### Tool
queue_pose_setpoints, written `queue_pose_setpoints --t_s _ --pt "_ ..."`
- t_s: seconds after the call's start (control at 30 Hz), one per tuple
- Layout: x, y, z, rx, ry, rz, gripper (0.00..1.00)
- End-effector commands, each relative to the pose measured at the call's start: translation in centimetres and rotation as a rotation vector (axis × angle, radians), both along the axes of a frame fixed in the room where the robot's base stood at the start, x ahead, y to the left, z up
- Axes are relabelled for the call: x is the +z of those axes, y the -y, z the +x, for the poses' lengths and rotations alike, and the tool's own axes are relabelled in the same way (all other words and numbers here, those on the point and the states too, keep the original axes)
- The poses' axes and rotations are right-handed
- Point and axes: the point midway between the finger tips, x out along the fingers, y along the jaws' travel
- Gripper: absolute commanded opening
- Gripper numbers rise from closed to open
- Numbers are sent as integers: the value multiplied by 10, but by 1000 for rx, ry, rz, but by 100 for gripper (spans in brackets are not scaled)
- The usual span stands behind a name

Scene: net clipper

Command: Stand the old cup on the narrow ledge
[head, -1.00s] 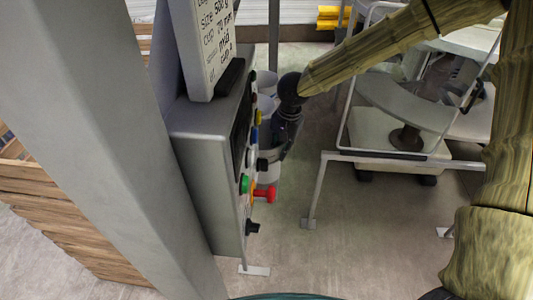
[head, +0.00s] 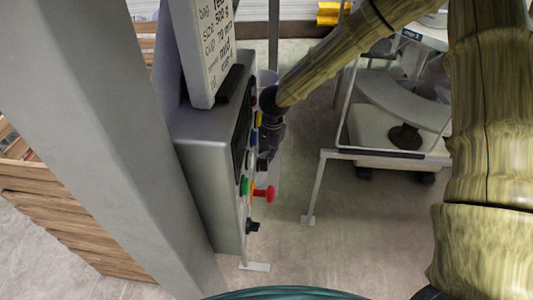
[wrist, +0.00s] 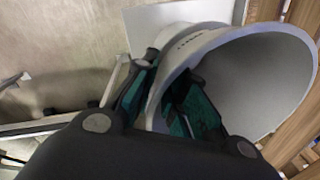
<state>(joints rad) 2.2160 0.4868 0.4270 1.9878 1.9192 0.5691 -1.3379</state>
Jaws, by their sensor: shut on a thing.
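In the wrist view a wide, flared grey-white cup (wrist: 255,80) opens toward the right, its mouth tilted. My gripper (wrist: 163,97) is shut on the cup's wall, with one teal finger pad outside it and one inside. In the head view my gripper (head: 268,145) is a dark shape close to the right side of the grey control box, and it hides most of what it holds. I cannot pick out the narrow ledge with certainty.
The grey control box (head: 205,175) carries coloured buttons and a red knob (head: 264,193) facing my gripper. A sign (head: 205,45) stands above it. A metal frame (head: 318,180) and a machine with a curved grey tray (head: 400,100) stand right. Floor between is clear.

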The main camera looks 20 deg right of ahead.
Motion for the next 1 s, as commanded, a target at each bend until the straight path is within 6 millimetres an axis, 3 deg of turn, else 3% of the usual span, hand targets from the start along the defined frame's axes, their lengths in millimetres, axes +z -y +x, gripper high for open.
queue_pose_setpoints --t_s 0.1,0.13,0.23,0.27,0.67,1.0 --pt "0 0 0 -1 -1 -1 0" --pt "-1 1 -1 -1 -2 -1 15" --pt "-1 1 -1 -1 -2 -1 33" --pt "-1 1 -1 -1 -2 -1 35" --pt "5 1 -1 -2 -1 1 35" --pt "57 6 -4 -3 2 2 35"
